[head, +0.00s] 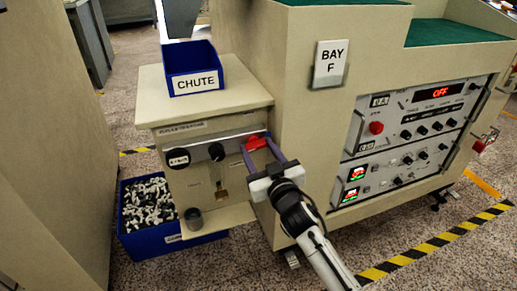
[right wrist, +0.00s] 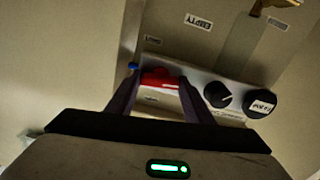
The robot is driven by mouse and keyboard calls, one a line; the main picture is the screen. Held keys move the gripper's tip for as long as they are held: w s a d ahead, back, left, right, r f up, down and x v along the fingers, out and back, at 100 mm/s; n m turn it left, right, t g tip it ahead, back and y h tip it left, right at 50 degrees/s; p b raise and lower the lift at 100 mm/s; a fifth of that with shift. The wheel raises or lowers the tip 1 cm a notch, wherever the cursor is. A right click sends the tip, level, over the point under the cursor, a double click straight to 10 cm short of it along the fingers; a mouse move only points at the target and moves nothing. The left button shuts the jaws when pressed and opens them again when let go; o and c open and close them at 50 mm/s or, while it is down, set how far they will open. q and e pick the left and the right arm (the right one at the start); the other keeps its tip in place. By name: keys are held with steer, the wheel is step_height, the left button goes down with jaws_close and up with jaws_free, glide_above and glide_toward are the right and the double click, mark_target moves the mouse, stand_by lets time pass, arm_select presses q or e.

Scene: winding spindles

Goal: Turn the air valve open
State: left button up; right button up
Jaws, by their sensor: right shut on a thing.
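The air valve has a red handle (head: 254,143) at the upper right of the beige cabinet's front panel. My right gripper (head: 258,148) reaches it from the front right, and its two dark fingers are shut on the handle. In the right wrist view the red handle (right wrist: 160,79) lies between the fingers, crosswise to them, with a small blue part (right wrist: 133,66) near the left fingertip. The fingers hide the ends of the handle in part. My left gripper is not in view.
Black knobs (head: 216,152) sit left of the valve. A blue CHUTE bin (head: 193,70) stands on the cabinet top. A blue crate (head: 160,240) of small parts is at lower left. The BAY F console (head: 300,100) flanks the arm on the right; its red display reads OFF.

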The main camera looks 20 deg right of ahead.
steer(key=shift+n, duration=0.8)
steer(key=n+p, duration=0.1)
steer(key=n, duration=0.1)
steer(key=shift+n, duration=0.4)
steer(key=n, duration=0.2)
steer(key=shift+n+p, duration=0.3)
steer(key=shift+p, duration=0.05)
steer(key=n, duration=0.6)
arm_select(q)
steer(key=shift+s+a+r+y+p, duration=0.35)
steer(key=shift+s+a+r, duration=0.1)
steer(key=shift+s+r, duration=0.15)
arm_select(e)
steer(key=shift+n, duration=1.6)
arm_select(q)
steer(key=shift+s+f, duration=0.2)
arm_select(e)
steer(key=o, duration=1.1)
steer(key=shift+c, duration=0.2)
steer(key=shift+s, duration=0.1)
